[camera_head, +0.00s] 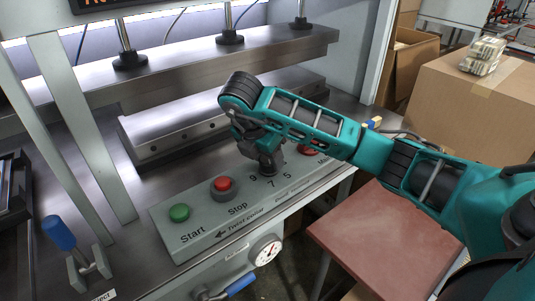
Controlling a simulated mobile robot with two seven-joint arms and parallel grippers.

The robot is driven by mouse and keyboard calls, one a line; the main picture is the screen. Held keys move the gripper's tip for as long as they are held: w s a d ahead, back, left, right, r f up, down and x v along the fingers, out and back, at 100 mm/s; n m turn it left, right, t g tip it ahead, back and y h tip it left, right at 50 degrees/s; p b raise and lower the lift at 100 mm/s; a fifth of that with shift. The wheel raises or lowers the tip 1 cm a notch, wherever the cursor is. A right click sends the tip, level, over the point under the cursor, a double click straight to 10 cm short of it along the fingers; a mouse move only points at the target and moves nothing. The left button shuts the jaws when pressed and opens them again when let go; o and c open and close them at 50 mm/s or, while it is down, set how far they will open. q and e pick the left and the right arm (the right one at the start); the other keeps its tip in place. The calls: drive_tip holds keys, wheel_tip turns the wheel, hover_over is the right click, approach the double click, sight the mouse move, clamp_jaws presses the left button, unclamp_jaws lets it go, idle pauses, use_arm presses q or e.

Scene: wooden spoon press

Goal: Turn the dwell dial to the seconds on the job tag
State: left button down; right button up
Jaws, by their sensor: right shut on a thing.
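The dwell dial (273,170) sits on the sloped grey control panel (205,236), mostly hidden under my right gripper. The numbers 9, 7 and 5 show on the panel along its front side; its pointer cannot be made out. My right gripper (268,160) reaches down from the right and is shut on the dial. I cannot make out a job tag with readable seconds. My left gripper is not in view.
A green Start button (179,212) and a red Stop button (222,184) stand left of the dial. Another red control (308,149) is partly behind my arm. A gauge (265,250) is below the panel. The steel press (175,122) stands behind. Cardboard boxes (460,105) are right.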

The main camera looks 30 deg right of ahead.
idle(0.4)
drive_tip(key=o, duration=1.1)
drive_tip(key=shift+c, duration=0.2)
drive_tip(key=p+v, duration=0.3)
drive_tip(key=v, duration=0.2)
drive_tip(key=shift+w+d+r, duration=0.15)
drive_tip(key=shift+r, duration=0.05)
wheel_tip(320, 180, up, 6)
hover_over(263, 173)
drive_tip(key=a, duration=0.3)
drive_tip(key=shift+s+a+r+p, duration=0.1)
drive_tip(key=shift+s+r+p, duration=0.25)
drive_tip(key=shift+s+r, duration=0.2)
drive_tip(key=shift+a+f, duration=0.1)
drive_tip(key=shift+f, duration=0.05)
